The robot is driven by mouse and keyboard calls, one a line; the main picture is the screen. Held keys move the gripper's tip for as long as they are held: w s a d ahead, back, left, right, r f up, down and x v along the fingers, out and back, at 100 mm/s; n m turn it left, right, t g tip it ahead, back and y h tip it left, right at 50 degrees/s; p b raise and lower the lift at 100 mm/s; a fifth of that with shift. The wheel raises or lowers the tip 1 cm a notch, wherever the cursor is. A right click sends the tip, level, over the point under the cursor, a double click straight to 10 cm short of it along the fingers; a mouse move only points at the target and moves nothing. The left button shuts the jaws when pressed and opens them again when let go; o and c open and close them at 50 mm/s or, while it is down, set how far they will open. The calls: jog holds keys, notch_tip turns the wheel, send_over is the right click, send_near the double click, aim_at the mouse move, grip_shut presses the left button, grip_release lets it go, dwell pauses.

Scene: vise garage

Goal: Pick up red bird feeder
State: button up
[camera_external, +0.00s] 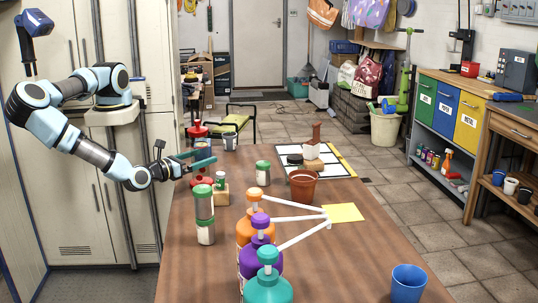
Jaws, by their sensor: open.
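A red-topped object (198,130), which looks like the red bird feeder, stands at the far left part of the wooden table. Red parts (203,182) also show lower down, just below my gripper; I cannot tell whether they belong to the same object. My gripper (208,159) reaches in from the left, with its two teal fingers apart and pointing right. It overlaps the space between the upper and lower red parts in the picture. The fingers hide part of what is behind them, and contact cannot be made out.
Green-lidded jars (205,232) and a small wooden block (221,197) stand close in front of my gripper. Orange, purple and teal (268,285) pump bottles stand nearer. A terracotta pot (302,186) is to the right, and a blue cup (408,283) at the front right.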

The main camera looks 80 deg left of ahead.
jog(key=shift+p+x, duration=0.35)
jog(key=shift+x, duration=1.1)
jog(key=shift+c, duration=0.2)
jog(key=shift+r, duration=0.1)
grip_shut()
